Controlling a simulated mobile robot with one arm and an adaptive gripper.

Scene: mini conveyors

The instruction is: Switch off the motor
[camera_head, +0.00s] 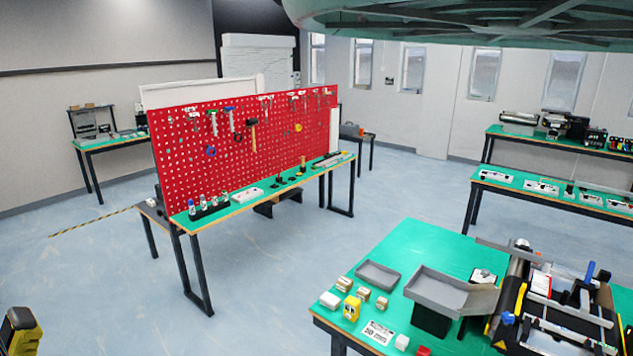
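A mini conveyor unit (553,312) stands on the green-topped table (420,245) at the lower right, partly cut off by the picture's right edge. It has a black belt, yellow side parts, metal rails and a blue upright piece (590,271). A small white plate with dark details (483,275) lies beside its left end; I cannot tell whether it is a switch. I cannot pick out the motor or its switch for certain. My gripper is not clearly in view.
Grey trays (437,289), small white boxes, a yellow block (352,307) and a red block (424,350) sit left of the conveyor. A red pegboard (245,140) stands on a bench at the middle left. Open blue floor (330,260) lies between. A yellow-black object (20,332) shows lower left.

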